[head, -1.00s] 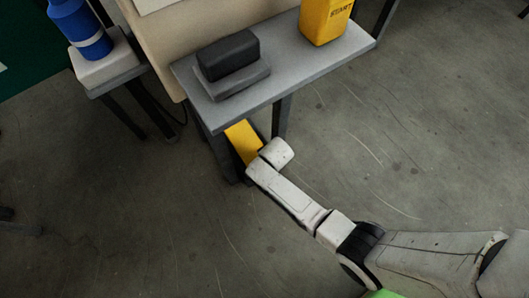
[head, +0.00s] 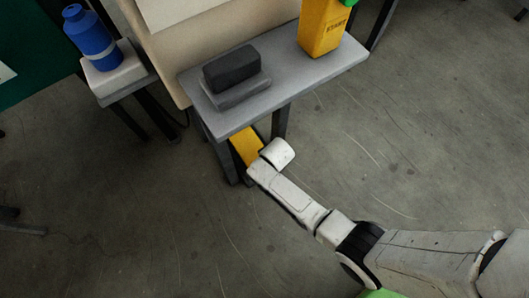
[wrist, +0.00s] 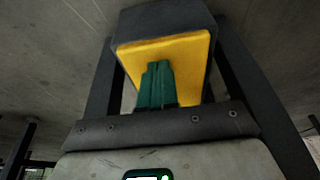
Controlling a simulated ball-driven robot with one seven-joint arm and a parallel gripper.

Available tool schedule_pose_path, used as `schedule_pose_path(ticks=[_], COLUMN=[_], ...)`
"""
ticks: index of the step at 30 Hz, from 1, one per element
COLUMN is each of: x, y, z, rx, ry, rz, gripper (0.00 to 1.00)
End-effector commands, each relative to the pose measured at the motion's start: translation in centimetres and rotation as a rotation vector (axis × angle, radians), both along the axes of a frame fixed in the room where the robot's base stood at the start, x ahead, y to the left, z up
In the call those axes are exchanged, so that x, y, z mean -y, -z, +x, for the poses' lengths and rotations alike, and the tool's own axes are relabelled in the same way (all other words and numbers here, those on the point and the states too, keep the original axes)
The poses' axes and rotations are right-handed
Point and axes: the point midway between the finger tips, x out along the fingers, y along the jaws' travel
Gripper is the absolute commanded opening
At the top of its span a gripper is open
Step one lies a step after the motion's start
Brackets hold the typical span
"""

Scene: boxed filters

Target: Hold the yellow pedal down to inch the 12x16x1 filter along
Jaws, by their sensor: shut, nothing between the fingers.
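The yellow pedal (head: 245,147) is low under the grey table, partly covered by my arm in the head view. In the wrist view the pedal's yellow face (wrist: 190,58) fills the middle, set in a dark housing. My gripper (wrist: 156,66) has its green fingers shut together and empty, with the tips over the pedal face. They look at or very close to it; contact and whether the pedal is pressed cannot be told. The fingers are hidden in the head view. No filter marked 12x16x1 can be made out.
Dark table legs flank the pedal. A blue bottle (head: 90,42) stands on a white stand at left. A beige surface (head: 160,45) lies behind. The floor at right is clear.

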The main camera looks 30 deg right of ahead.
Motion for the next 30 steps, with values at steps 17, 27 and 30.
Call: schedule_pose_path(ticks=[17, 27, 30], x=[0.1, 0.1, 0.1], y=[-10.1, -10.9, -10.9], z=[-3.2, -3.5, -3.5], rx=[0.005, 0.006, 0.006], ry=[-0.002, -0.002, -0.002], rz=[-0.004, -0.004, -0.004], gripper=[0.00, 0.00, 0.00])
